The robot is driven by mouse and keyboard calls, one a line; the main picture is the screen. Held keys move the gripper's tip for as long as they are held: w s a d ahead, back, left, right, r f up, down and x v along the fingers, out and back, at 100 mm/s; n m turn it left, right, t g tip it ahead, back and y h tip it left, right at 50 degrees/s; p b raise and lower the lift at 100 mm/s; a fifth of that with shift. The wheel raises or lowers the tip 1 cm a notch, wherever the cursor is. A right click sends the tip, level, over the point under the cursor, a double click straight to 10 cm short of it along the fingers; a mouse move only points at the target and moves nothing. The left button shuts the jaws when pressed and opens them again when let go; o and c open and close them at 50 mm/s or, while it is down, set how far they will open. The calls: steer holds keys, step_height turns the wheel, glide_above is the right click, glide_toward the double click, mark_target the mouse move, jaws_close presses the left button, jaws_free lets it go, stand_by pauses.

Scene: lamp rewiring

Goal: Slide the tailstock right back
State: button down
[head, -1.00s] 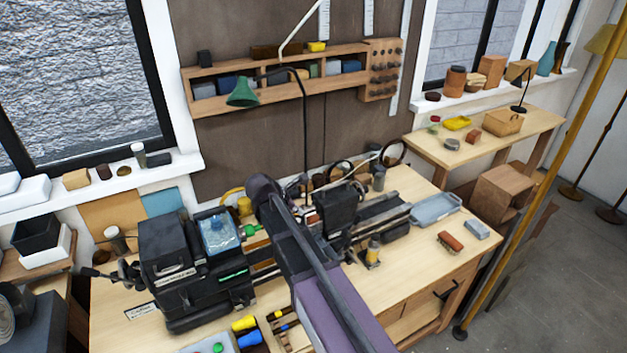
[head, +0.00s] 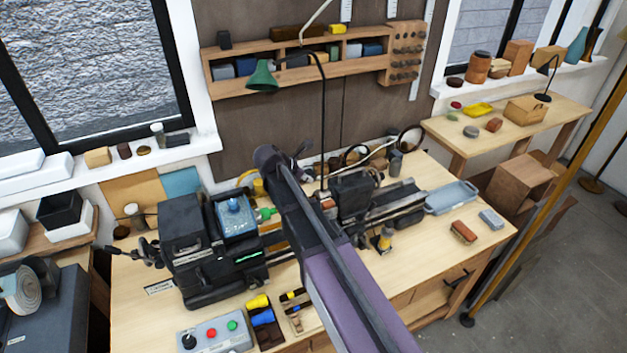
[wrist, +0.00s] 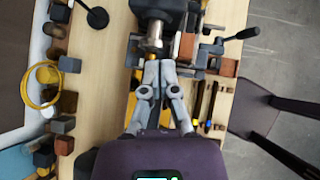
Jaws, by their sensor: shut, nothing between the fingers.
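The tailstock (head: 352,193) is a dark block on the right half of the lathe bed (head: 398,203), with bare rails to its right. The dark headstock (head: 190,245) stands at the left end. In the wrist view a dark body with a round metal nose, seemingly the tailstock (wrist: 156,12), is at top centre. My gripper (wrist: 160,68) is shut and empty, its fingertips just below that nose; I cannot tell whether they touch. In the head view my arm hides the gripper and the middle of the lathe.
A crank handle (wrist: 242,33) sticks out to the right in the wrist view. A green lamp (head: 262,77) arches behind. A control box (head: 215,334) sits at the front left.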

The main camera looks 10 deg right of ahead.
mark_target(338, 184)
steer(key=b+x, duration=0.6)
steer(key=x, duration=0.3)
steer(key=shift+f, duration=0.2)
steer(key=shift+w+d+b, duration=0.2)
steer(key=shift+w+d, duration=0.15)
steer(key=shift+d, duration=0.25)
steer(key=shift+w+d+b, duration=0.15)
steer(key=shift+w+d, duration=0.2)
steer(key=shift+d, duration=0.25)
steer(key=shift+w+d, duration=0.35)
steer(key=shift+d, duration=0.35)
steer(key=shift+d, duration=0.1)
